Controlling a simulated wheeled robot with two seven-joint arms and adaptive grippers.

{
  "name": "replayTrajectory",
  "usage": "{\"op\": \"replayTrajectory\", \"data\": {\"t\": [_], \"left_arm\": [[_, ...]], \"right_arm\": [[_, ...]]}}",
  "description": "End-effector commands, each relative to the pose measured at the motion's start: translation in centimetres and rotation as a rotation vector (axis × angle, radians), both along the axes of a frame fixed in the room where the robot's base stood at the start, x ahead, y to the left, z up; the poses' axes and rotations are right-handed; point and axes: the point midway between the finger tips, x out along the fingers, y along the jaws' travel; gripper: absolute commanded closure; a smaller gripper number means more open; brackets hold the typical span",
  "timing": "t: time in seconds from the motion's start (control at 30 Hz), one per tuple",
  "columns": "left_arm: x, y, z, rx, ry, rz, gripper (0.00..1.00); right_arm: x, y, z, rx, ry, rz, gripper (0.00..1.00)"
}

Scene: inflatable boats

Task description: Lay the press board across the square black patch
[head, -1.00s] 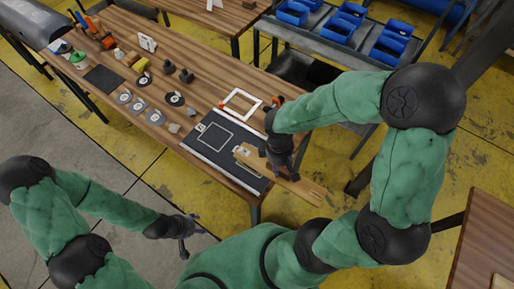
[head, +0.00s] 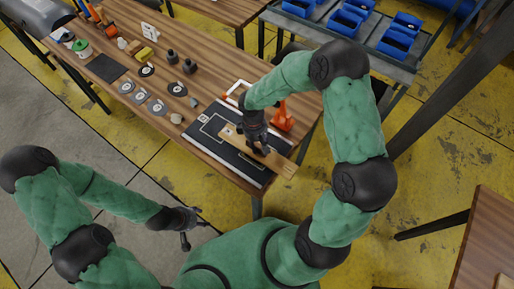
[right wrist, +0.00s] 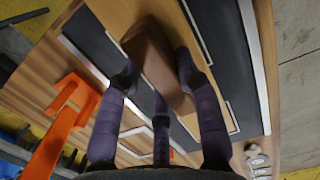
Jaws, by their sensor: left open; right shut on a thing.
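The press board (head: 284,165) is a long light-wood plank with a brown block handle (right wrist: 152,55). My right gripper (head: 258,143) is shut on that handle, its fingers on both sides of the block in the right wrist view (right wrist: 158,72). The board lies slantwise over the dark mat (head: 240,170), which has white lines and edges, and its right end sticks out past the mat. I cannot tell whether it touches the mat. A square black patch on the mat cannot be made out clearly; board and gripper cover part of it. My left gripper (head: 190,226) is open and empty, away from the table.
An orange tool (head: 282,118) stands close to my right gripper, beside the mat. A white frame (head: 235,91) lies behind the mat, partly hidden. Several round discs (head: 157,108), dark weights (head: 188,67) and a black square sheet (head: 104,68) are further left on the wooden table.

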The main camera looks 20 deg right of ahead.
Motion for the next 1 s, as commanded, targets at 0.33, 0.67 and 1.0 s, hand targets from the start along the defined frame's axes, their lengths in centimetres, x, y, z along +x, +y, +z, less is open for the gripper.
{"op": "replayTrajectory", "data": {"t": [0.33,0.67,1.0], "left_arm": [[0.0,0.0,-0.8,0.000,0.000,0.000,0.44],[0.0,0.0,-0.8,0.000,0.000,0.000,0.44],[0.0,0.0,-1.0,0.000,0.000,0.000,0.44]], "right_arm": [[0.6,0.1,-3.4,-0.001,0.001,0.000,1.00],[0.6,0.1,-3.7,0.000,-0.002,0.000,1.00],[0.6,0.1,-4.0,0.000,-0.001,0.000,0.42]]}}
